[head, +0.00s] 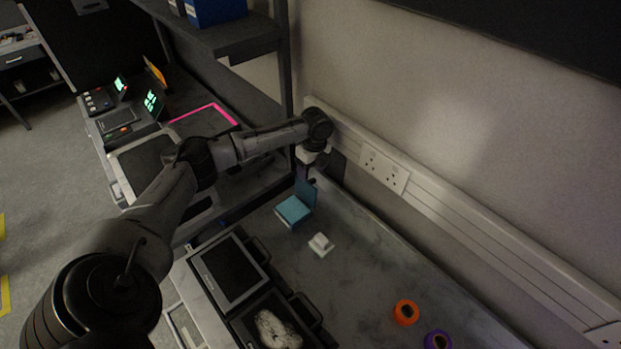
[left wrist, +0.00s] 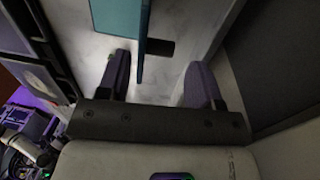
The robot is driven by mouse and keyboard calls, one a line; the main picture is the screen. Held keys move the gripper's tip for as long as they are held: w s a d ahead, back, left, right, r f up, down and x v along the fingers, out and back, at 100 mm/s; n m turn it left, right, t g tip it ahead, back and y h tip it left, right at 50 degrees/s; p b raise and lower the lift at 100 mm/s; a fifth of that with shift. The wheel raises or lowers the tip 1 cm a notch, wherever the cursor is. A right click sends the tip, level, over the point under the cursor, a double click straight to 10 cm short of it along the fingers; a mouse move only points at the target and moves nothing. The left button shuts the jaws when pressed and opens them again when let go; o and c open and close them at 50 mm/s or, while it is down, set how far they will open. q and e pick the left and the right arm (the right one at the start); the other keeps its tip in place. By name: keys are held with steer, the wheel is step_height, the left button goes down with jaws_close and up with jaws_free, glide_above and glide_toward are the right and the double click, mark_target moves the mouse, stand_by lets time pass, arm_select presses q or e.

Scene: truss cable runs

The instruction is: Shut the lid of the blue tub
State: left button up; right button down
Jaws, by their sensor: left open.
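The blue tub (head: 293,210) stands on the grey bench with its lid (head: 306,191) raised, roughly upright, at the far side. In the left wrist view the tub (left wrist: 114,14) is at the top, and its lid (left wrist: 142,42) shows nearly edge-on. My left gripper (head: 318,166) is above and just behind the raised lid. In the left wrist view the left gripper (left wrist: 160,78) is open, and the lid's edge reaches between its fingers, nearer the left one. I cannot tell whether they touch. My right gripper is out of view.
A white block (head: 320,244) sits near the tub. An orange spool (head: 405,312) and a purple spool (head: 437,341) lie farther right. A wall trunking with sockets (head: 384,170) runs behind the bench. A shelf post (head: 284,60) stands near my left arm.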

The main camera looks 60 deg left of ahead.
mark_target(309, 188)
arm_select(q)
steer(key=shift+s+f, duration=0.2)
steer(key=shift+f, duration=1.65)
jaws_close()
steer(key=shift+d, duration=0.1)
